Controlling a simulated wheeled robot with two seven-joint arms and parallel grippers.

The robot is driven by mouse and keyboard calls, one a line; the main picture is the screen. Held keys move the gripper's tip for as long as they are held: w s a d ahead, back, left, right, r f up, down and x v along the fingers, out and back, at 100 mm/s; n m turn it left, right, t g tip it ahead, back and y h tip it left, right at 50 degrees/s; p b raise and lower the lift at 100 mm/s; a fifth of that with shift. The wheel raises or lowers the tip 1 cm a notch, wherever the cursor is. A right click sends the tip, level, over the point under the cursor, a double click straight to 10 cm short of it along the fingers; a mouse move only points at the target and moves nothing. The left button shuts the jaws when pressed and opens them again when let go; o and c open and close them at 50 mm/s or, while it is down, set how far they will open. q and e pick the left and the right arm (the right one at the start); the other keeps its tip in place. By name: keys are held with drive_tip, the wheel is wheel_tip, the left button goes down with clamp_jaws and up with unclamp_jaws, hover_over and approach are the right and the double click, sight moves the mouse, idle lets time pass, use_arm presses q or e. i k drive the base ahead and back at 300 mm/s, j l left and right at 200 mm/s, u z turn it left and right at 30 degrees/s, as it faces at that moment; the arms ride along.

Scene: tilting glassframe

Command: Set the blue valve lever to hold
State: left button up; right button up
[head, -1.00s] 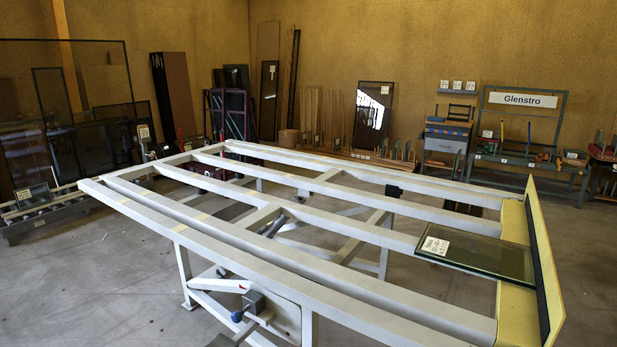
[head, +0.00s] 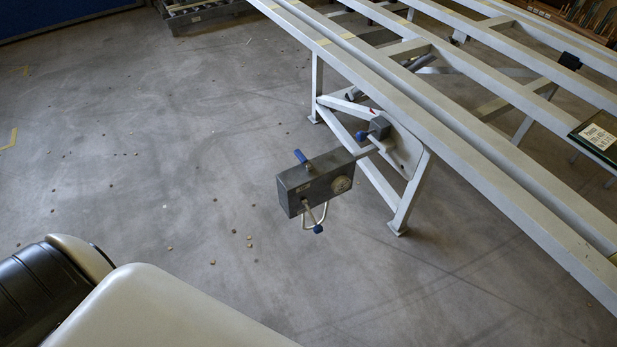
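A dark grey control box (head: 318,184) stands out on an arm from the side of the white tilting frame (head: 440,115). A short blue lever (head: 300,157) sticks up from its top, leaning to the left. A thin metal rod with a blue knob (head: 318,229) hangs below the box front, beside a bent wire guard. Another blue knob (head: 361,136) sits by a small grey block on the frame. I cannot tell for sure which blue part is the valve lever, and no position marks can be read. Neither gripper is in view.
A round gauge (head: 341,185) is on the box's right side. A white frame leg (head: 409,195) stands just right of the box. Small pebbles lie on the open concrete floor (head: 150,150) to the left. A labelled glass pane (head: 598,138) rests on the frame at right.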

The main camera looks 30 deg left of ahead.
sight(317, 229)
drive_tip(key=u, duration=0.75)
